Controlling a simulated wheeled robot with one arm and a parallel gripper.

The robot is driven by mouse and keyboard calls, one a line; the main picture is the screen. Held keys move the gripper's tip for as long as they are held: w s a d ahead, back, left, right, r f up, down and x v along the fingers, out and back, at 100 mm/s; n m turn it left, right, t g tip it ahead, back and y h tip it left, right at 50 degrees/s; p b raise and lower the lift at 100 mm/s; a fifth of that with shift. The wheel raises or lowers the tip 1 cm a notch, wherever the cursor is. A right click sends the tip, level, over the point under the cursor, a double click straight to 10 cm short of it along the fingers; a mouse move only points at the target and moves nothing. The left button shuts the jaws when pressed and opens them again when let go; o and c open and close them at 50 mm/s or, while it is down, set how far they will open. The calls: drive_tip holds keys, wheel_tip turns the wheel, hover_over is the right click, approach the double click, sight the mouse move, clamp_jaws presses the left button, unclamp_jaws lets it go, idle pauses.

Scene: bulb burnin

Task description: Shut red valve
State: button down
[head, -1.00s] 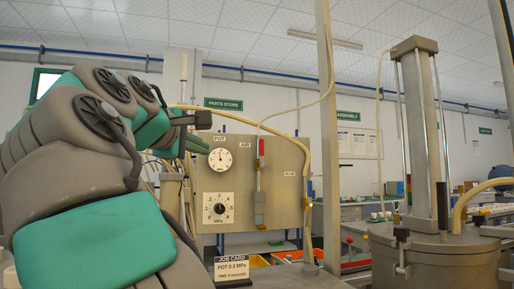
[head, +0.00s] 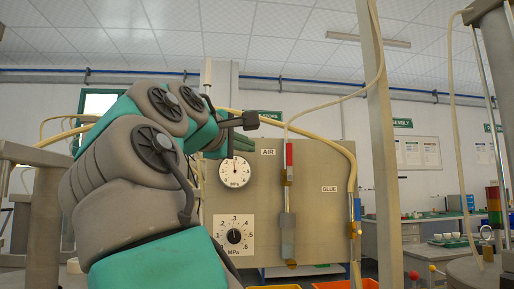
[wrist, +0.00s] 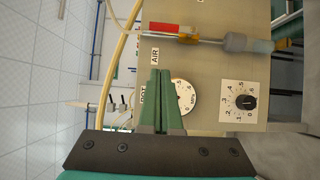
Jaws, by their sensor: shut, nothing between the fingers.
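The red valve handle (head: 289,154) is on the AIR line of the beige panel (head: 318,225). It points along the upright tube, above a grey cylinder (head: 287,235). In the wrist view the red handle (wrist: 167,28) lies alongside the tube near the AIR label. My gripper (head: 243,143) is left of the handle in the head view, in front of the panel's upper left. In the wrist view my gripper (wrist: 160,73) has its green fingers together and empty, apart from the handle, partly covering the POT gauge (wrist: 184,97).
A pressure dial (head: 234,236) sits below the POT gauge (head: 235,172). A yellow hose (head: 345,153) runs along the panel's top and down its right side, near the GLUE label. A grey post (head: 381,150) stands right of the panel. Orange bins (head: 345,284) are below.

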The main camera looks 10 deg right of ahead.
sight(289, 155)
drive_tip(key=shift+w+d+p, duration=0.3)
drive_tip(key=shift+w+d, duration=1.55)
drive_tip(key=shift+d, duration=0.3)
drive_tip(key=shift+w+d+p, duration=0.3)
drive_tip(key=shift+w+d, duration=1.55)
drive_tip(key=shift+d, duration=0.25)
drive_tip(key=shift+r, duration=0.15)
drive_tip(key=shift+w+a+r, duration=0.15)
drive_tip(key=shift+w+r, duration=0.15)
drive_tip(key=shift+r, duration=0.4)
